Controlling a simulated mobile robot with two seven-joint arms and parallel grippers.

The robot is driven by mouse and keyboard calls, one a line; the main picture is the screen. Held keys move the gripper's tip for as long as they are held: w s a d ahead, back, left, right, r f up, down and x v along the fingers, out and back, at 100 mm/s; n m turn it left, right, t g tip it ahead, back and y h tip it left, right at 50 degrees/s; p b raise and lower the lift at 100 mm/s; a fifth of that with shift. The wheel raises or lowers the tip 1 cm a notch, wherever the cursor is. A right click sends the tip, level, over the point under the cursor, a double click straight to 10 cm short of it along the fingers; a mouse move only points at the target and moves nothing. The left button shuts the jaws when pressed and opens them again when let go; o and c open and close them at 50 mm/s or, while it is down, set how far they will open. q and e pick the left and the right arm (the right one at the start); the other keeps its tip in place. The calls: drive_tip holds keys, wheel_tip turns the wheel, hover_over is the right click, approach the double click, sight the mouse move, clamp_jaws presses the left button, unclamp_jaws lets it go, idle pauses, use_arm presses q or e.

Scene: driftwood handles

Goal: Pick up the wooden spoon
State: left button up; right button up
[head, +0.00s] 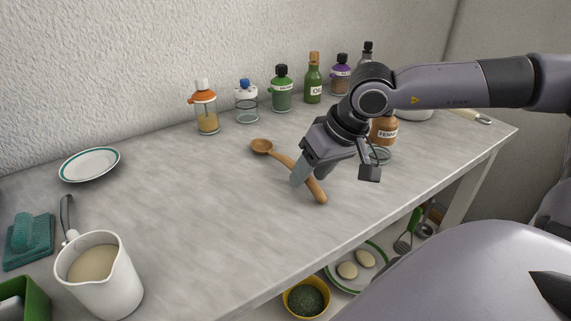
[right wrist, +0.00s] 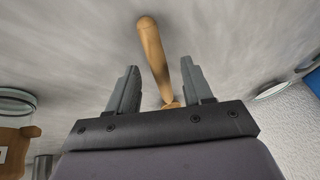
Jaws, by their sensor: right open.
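The wooden spoon (head: 280,160) lies on the grey marbled counter (head: 200,180), its bowl toward the back left and its handle end toward the front edge. My right gripper (head: 303,180) is over the handle, pointing down, and hides part of it. In the right wrist view the two fingers (right wrist: 160,88) are open, and the spoon handle (right wrist: 153,50) runs between them without visible contact. The bowl is mostly hidden behind the gripper body there. My left gripper is not in view.
A white jug (head: 118,282) stands at the front left, near a plate (head: 90,163). Several bottles and jars, such as the orange-capped one (head: 206,112), line the wall. A brown jar (head: 383,130) is close behind my right gripper. The counter left of the spoon is clear.

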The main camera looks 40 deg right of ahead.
drive_tip(key=shift+w+f, duration=0.1)
drive_tip(key=shift+f, duration=0.1)
clamp_jaws()
drive_tip(key=shift+r, duration=0.15)
